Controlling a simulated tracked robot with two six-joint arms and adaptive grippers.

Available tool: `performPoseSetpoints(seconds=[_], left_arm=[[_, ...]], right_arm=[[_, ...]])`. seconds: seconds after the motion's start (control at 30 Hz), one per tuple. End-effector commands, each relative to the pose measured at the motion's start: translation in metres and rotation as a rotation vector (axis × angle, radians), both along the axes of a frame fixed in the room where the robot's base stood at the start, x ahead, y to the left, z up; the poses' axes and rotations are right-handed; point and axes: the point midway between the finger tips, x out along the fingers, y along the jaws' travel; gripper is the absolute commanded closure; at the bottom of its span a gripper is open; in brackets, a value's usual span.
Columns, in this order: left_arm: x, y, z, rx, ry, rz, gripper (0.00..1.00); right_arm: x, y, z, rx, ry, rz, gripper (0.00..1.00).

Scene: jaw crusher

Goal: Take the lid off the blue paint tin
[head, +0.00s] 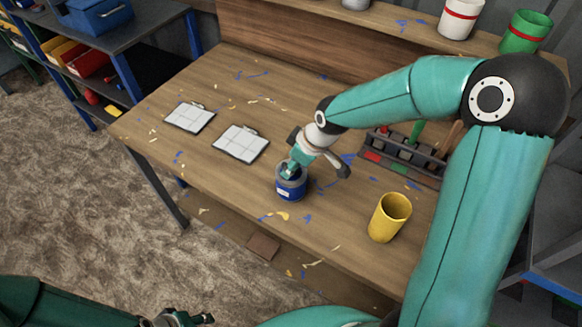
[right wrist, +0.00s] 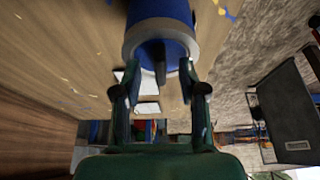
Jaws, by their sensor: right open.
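The blue paint tin (head: 291,192) stands upright near the front edge of the workbench, with a pale patch on its side. My right gripper (head: 290,169) is at the top of the tin and hides most of it, so the lid is hard to make out. In the right wrist view the tin (right wrist: 160,12) shows at the top with a pale rim. There my right gripper (right wrist: 158,78) has its fingers apart, tips close to the rim, with a dark upright piece between them. I cannot tell if the fingers touch the tin. My left gripper (head: 184,319) is low at the bottom edge, away from the bench.
A yellow cup (head: 390,219) stands right of the tin. A dark tool rack (head: 405,155) lies behind it, near my right arm. Two white clipboard-like panels (head: 190,117) lie to the left. The back shelf holds a white can (head: 459,18) and a green can (head: 526,33). The bench's left part is mostly clear.

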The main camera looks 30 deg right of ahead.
Motion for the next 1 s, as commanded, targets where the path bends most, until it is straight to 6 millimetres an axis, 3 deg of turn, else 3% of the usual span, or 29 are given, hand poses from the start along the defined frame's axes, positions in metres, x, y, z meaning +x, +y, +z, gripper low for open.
performPoseSetpoints(seconds=[0.27,0.5,0.53,1.0], left_arm=[[-0.0001,0.0,0.0002,0.0,0.0,0.0,0.6],[-0.0001,-0.0001,0.0001,0.0,0.0,0.0,0.6],[-0.0001,-0.0001,0.0001,0.0,0.0,0.0,0.6],[-0.0001,0.0,-0.0002,0.0,0.0,0.0,0.6]], right_arm=[[0.0011,0.0006,-0.0035,0.0,0.0,0.0,0.58],[0.0009,0.0006,-0.0034,0.0,0.0,0.0,0.98],[0.0009,0.0006,-0.0034,0.0,0.0,0.0,1.0],[0.0015,0.0004,0.0015,-0.001,-0.003,0.0,1.0]])
